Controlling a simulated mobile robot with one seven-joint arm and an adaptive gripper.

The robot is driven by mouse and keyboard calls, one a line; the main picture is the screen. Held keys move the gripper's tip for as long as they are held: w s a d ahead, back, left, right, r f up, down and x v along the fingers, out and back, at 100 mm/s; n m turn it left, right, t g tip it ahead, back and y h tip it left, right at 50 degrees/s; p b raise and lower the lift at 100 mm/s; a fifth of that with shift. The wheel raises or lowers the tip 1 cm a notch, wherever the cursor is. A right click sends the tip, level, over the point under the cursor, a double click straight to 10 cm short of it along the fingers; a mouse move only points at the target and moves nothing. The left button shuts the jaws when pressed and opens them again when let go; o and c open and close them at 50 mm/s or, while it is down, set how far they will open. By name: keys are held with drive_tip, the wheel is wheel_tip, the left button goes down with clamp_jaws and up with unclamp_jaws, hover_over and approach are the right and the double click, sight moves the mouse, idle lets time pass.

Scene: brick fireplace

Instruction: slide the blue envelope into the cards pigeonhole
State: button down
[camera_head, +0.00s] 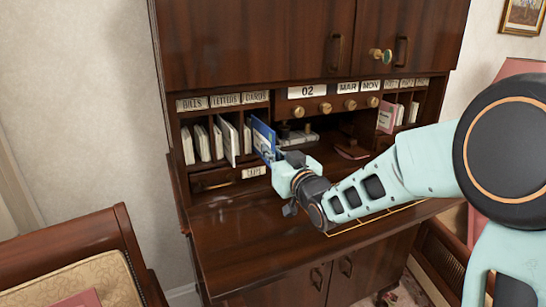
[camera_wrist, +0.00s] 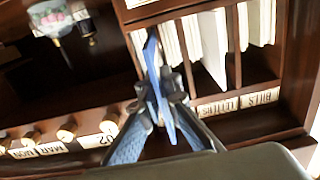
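The blue envelope (camera_head: 263,137) stands upright on edge at the front of the cards pigeonhole, near that slot's right side. In the wrist view, which is upside down, the envelope (camera_wrist: 152,52) is seen nearly edge-on. My gripper (camera_head: 272,157) is shut on its near part; the fingers (camera_wrist: 164,92) pinch it from both sides. The cards pigeonhole (camera_wrist: 171,44) holds pale envelopes beside the blue one. Its label (camera_head: 256,97) shows in the head view, but my gripper hides it in the wrist view. I cannot tell how far the envelope's far edge is inside.
The letters label (camera_head: 226,99) and bills label (camera_head: 193,103) mark slots to the left with pale envelopes. A row of brass knobs (camera_head: 325,107) and date tiles is right of the cards slot. A drawer (camera_head: 215,179) lies below. The desktop (camera_head: 245,230) is mostly clear.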

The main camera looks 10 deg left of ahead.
sight(260, 156)
drive_tip(key=shift+b+x, duration=1.05)
drive_tip(key=shift+x, duration=2.65)
drive_tip(key=shift+f, duration=0.15)
drive_tip(key=c, duration=2.1)
unclamp_jaws()
drive_tip(key=shift+s, duration=0.1)
drive_tip(key=v, duration=1.1)
drive_tip(key=shift+s+d, duration=0.25)
drive_tip(key=shift+d, duration=0.05)
